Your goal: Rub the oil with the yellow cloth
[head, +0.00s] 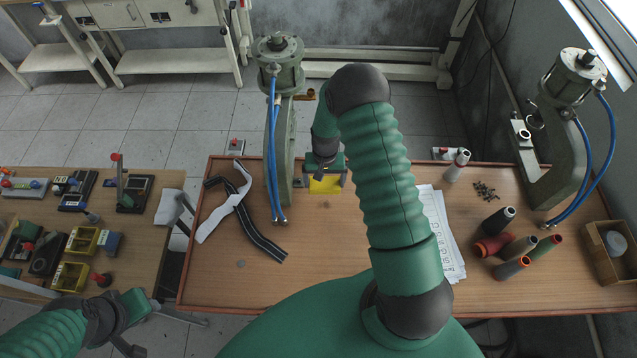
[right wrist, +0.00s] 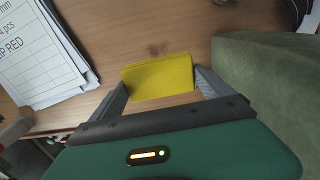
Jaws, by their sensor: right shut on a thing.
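The yellow cloth (head: 326,185) is a flat folded pad at the back middle of the brown workbench, beside the foot of the left press. My right gripper (head: 325,177) is shut on the yellow cloth, which shows between its two fingers in the right wrist view (right wrist: 158,78). The cloth is low over the bench; I cannot tell whether it touches.
The left press (head: 281,150) stands close left of my right gripper. Printed papers (head: 441,235) lie right of my arm, with thread spools (head: 497,219) beyond. A striped strap (head: 250,225) and white strip (head: 226,205) lie left. A second press (head: 560,130) stands far right.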

